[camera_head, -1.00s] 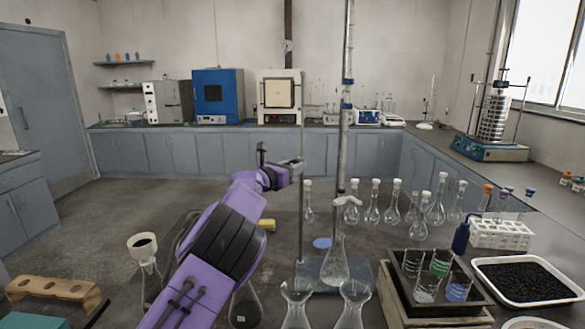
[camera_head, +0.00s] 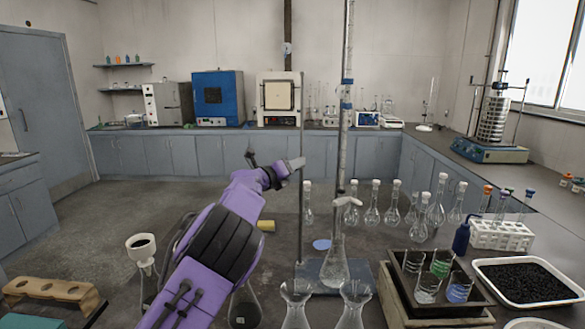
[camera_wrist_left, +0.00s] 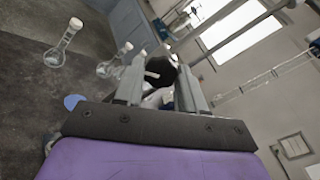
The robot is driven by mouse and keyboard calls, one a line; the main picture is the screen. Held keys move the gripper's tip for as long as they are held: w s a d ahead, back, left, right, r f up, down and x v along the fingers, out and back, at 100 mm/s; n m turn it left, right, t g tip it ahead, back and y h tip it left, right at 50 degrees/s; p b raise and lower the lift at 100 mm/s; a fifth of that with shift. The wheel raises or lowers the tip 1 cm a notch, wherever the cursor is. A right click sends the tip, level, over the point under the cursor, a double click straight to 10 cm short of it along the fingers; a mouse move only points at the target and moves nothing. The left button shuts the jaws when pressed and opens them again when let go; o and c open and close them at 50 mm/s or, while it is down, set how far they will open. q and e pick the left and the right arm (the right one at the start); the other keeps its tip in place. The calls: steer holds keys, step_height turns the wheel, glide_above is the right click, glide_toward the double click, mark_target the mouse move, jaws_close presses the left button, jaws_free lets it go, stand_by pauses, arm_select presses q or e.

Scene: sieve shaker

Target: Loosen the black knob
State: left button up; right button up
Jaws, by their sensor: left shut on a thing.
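The black knob (camera_wrist_left: 163,71) shows in the left wrist view as a round dark piece between the two grey fingers of my left gripper (camera_wrist_left: 160,76). The fingers are shut on it from both sides. In the head view my left gripper (camera_head: 295,164) reaches the upright metal rod (camera_head: 302,215) of a stand, and the knob is hidden there by the gripper. The stand's flat dark base (camera_head: 363,277) is on the bench. My right gripper is not in view.
A tall graduated tube (camera_head: 345,100) stands just right of the gripper. A conical flask (camera_head: 335,262) is below it, with several stoppered flasks (camera_head: 371,210) behind. A dark tray (camera_head: 398,284) holds beakers at the right. A sieve shaker (camera_head: 490,150) stands on the far right bench.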

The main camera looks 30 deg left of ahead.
arm_select(q)
steer(key=shift+r+n, duration=0.15)
steer(key=shift+n, duration=0.35)
stand_by(0.3)
steer(key=o, duration=1)
steer(key=shift+o, duration=0.2)
steer(key=shift+a, duration=0.1)
steer(key=s+a+b, duration=0.1)
steer(key=s+b, duration=0.4)
steer(key=s, duration=0.5)
steer(key=shift+s+a, duration=0.25)
steer(key=shift+a, duration=0.15)
